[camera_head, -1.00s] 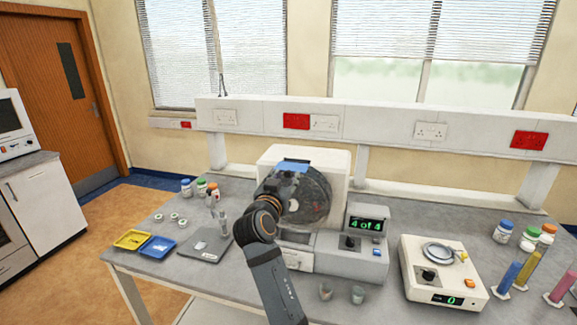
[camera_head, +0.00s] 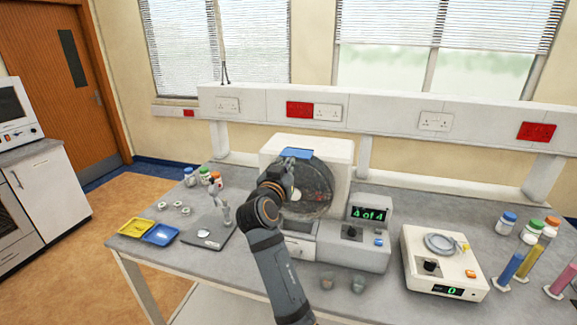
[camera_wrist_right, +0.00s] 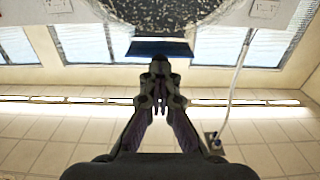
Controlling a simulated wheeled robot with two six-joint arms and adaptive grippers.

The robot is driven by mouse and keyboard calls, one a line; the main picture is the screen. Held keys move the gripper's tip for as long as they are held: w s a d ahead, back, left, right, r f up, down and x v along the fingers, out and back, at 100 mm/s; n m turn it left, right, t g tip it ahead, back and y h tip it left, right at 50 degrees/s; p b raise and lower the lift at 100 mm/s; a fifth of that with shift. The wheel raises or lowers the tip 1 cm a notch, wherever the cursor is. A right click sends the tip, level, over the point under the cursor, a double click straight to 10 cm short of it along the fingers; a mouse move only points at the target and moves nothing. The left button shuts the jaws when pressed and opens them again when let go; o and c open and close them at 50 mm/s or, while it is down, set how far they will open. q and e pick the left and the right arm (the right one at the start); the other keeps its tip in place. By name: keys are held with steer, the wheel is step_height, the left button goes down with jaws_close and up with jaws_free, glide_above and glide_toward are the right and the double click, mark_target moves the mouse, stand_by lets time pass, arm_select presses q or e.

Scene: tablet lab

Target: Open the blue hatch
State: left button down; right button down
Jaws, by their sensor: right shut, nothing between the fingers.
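The blue hatch (camera_head: 297,153) is a small flat blue lid at the top of a round, clear, speckled drum (camera_head: 316,196) on the white machine. It looks closed in the head view. In the right wrist view the hatch (camera_wrist_right: 158,49) is a dark blue bar under the speckled drum. My right gripper (camera_head: 288,166) is at the hatch's near edge, just below it in the picture. In the right wrist view its fingers (camera_wrist_right: 160,70) are together and empty, pointing at the hatch's edge. I cannot tell if they touch it. My left gripper is not in view.
A control box (camera_head: 352,240) with a "4 of 4" display stands right of the drum. Yellow (camera_head: 140,222) and blue (camera_head: 160,235) trays lie left. Two small cups (camera_head: 358,283) stand near the front edge.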

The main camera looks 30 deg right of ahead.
steer(key=c, duration=1.3)
jaws_free()
steer(key=shift+d, duration=0.1)
steer(key=shift+r, duration=4.95)
steer(key=shift+o, duration=0.4)
